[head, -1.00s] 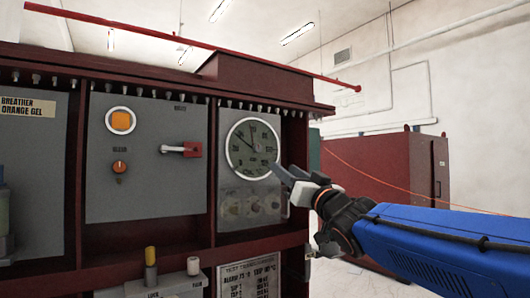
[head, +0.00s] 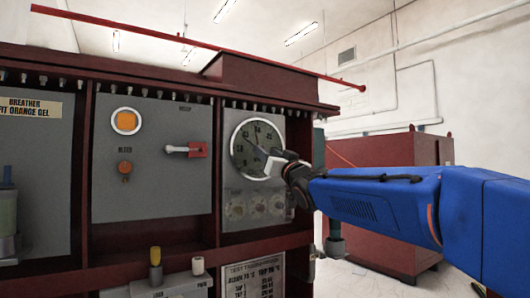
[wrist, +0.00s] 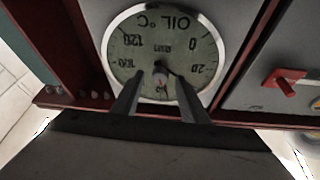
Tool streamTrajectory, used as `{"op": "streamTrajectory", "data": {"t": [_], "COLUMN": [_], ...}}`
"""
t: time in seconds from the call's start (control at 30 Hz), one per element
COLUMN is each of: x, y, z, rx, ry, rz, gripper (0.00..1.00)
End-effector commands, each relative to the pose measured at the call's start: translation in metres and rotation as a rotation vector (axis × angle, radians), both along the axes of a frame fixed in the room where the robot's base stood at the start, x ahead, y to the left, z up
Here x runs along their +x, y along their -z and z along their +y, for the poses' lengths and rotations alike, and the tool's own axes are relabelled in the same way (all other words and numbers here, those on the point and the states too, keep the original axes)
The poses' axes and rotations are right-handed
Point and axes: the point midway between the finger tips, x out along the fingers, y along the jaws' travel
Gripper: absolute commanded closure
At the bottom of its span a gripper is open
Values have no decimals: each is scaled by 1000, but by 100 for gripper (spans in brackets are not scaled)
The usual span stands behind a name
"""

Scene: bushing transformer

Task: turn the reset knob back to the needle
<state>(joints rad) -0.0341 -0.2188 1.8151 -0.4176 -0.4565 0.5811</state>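The round oil temperature gauge (head: 257,148) has a pale dial and a bright rim, on the grey panel. In the wrist view the gauge (wrist: 163,50) appears upside down, with "OIL °C" and its numbers readable. A small knob (wrist: 160,80) with a reddish mark sits near the dial's middle. A dark needle shows beside it, but its exact reading is unclear. My gripper (head: 272,163) is in front of the dial's lower right. In the wrist view its two fingers are apart, one on each side of the knob, with no clear contact. The head view hides the knob behind my gripper.
Below the gauge are small round fittings (head: 257,206). A dark red frame edges the panel. A red cabinet (head: 390,165) stands behind on the right.

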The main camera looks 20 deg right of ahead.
Motion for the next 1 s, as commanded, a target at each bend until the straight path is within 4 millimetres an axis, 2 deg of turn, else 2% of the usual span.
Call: {"op": "streamTrajectory", "data": {"t": [0.2,0.53,0.57,0.7,1.0], "x": [15,17,17,16,17], "y": [-6,-7,-7,-7,-7], "z": [4,4,4,4,3], "rx": [0,0,0,0,-19], "ry": [-1,0,0,0,1], "rz": [0,0,0,0,-6], "gripper": [60,60,65,98,100]}}
